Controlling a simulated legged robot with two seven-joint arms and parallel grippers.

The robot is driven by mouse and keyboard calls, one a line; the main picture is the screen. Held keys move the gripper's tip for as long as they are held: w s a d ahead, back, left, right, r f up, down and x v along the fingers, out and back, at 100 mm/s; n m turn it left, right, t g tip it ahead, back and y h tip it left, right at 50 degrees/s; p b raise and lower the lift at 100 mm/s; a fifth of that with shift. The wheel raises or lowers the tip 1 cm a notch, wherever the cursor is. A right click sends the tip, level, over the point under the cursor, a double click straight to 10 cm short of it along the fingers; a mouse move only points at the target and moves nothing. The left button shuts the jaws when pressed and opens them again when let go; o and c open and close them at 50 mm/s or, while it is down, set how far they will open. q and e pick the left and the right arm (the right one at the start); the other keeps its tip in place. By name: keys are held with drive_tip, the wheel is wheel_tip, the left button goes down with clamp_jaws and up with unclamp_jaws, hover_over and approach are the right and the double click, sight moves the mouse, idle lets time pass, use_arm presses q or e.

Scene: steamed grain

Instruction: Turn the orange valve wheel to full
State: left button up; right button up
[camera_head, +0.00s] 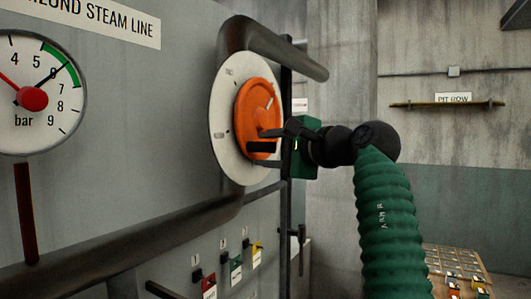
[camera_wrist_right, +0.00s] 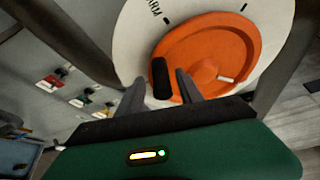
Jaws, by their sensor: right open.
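The orange valve wheel (camera_head: 256,110) is mounted on a round white dial plate (camera_head: 222,118) on the grey panel. A short white mark shows on the wheel near its upper right in the head view. In the right wrist view the wheel (camera_wrist_right: 207,50) fills the upper middle, with a black handle (camera_wrist_right: 161,78) standing out from it. My right gripper (camera_head: 264,141) is open at the wheel's lower right. Its fingers (camera_wrist_right: 160,88) lie on either side of the handle in the wrist view; contact cannot be told. My left gripper is out of view.
A pressure gauge (camera_head: 40,128) with a green band hangs at the left. Dark pipes (camera_head: 140,243) run beside and below the dial. Red, green and yellow tags (camera_head: 236,270) hang low on the panel. A tray of small items (camera_head: 455,262) stands at lower right.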

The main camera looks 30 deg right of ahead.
drive_tip(key=s, duration=0.2)
drive_tip(key=s+b, duration=0.1)
drive_tip(key=s, duration=0.1)
drive_tip(key=s+b, duration=0.1)
drive_tip(key=s, duration=0.1)
drive_tip(key=shift+s+d, duration=0.2)
drive_tip(key=shift+d, duration=0.15)
drive_tip(key=s+d+r+b, duration=0.1)
drive_tip(key=s+d, duration=0.1)
drive_tip(key=s, duration=0.7)
drive_tip(key=shift+s, duration=0.15)
drive_tip(key=shift+a, duration=0.1)
